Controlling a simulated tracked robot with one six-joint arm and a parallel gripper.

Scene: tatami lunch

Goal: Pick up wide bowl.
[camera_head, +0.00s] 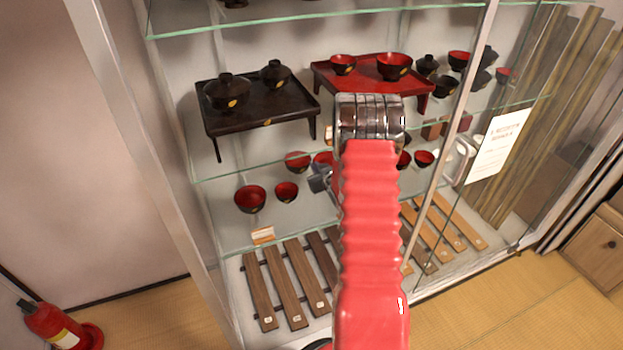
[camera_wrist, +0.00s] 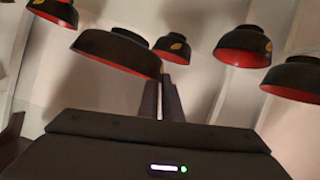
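Several black bowls with red insides and gold marks stand on a glass shelf. The widest in the wrist view is a bowl (camera_wrist: 118,52) left of centre. I take this to be the wide bowl. The wrist view shows the bowls upside down. My gripper (camera_wrist: 161,82) has its dark fingers close together, with a narrow light gap between them. Their tips are by the right end of that bowl's rim; contact is unclear. In the head view my gripper (camera_head: 320,178) is mostly hidden behind my red arm, near the bowls. The wide bowl's match there is unclear.
A smaller bowl (camera_wrist: 176,48) is right behind the fingertips in the picture. Other bowls (camera_wrist: 243,46) stand close by. A glass shelf with a black tray (camera_head: 258,105) and a red tray (camera_head: 375,82) is above. A metal frame post (camera_head: 455,130) stands right.

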